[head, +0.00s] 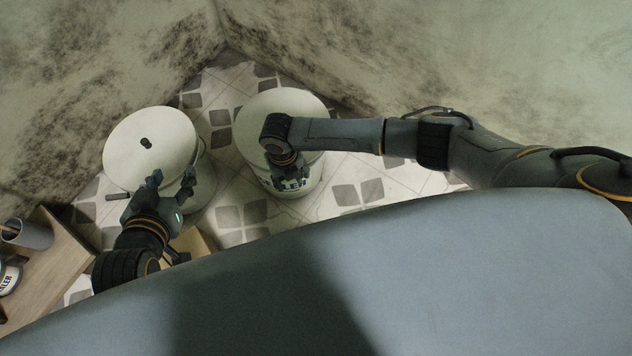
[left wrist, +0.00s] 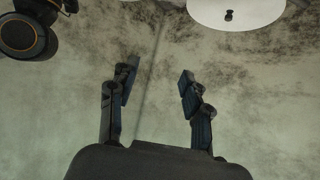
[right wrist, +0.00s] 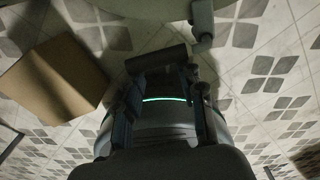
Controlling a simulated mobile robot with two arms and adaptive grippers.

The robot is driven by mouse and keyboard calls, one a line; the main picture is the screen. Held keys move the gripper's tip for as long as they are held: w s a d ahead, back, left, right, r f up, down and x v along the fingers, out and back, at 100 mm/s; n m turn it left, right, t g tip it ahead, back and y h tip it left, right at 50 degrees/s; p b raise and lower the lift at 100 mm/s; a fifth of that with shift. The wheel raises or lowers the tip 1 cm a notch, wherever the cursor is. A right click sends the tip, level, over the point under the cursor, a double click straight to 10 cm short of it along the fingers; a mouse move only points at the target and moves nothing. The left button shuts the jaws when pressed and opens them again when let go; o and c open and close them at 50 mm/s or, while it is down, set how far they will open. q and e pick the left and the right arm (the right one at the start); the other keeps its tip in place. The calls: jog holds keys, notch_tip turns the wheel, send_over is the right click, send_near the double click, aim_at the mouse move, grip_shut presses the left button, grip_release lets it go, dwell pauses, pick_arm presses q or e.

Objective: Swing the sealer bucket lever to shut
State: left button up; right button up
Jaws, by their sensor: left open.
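The sealer bucket (head: 293,184), white with partial dark lettering, stands at the middle back under a pale lid. My right gripper (head: 290,172) hangs at its front edge, partly hidden by its own wrist. In the right wrist view its fingers (right wrist: 165,85) are apart, with a dark grey cylinder (right wrist: 156,59) near the tips. I cannot tell whether they touch it or whether it is the lever. My left gripper (head: 172,180) is open in front of a second white bucket with a black-knobbed lid (head: 130,140). In the left wrist view its open fingers (left wrist: 157,80) have nothing between them.
A small grey bar (head: 118,190) shows left of the second bucket. A cardboard box (right wrist: 55,75) sits on the tiled floor. A wooden surface (head: 45,275) at the left bears cans. Stained walls close in behind; open tiles (head: 335,200) lie right of the sealer bucket.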

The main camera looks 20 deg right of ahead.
jog(key=shift+w+a+r+p, duration=0.15)
jog(key=shift+w+r+p, duration=0.55)
jog(key=shift+r, duration=0.45)
jog(key=shift+w+r, duration=0.1)
jog(key=shift+r, duration=0.25)
jog(key=shift+r+p, duration=0.25)
jog(key=shift+p, duration=0.35)
pick_arm(q)
jog(key=s+a+f+g+y+p, duration=0.2)
jog(key=s+f+g, duration=0.5)
jog(key=s, duration=0.4)
jog(key=shift+s+a+f+g+p, duration=0.35)
jog(key=shift+a+g+p, duration=0.15)
jog(key=shift+a, duration=0.55)
pick_arm(e)
jog(key=r, duration=0.3)
jog(key=shift+s, duration=0.3)
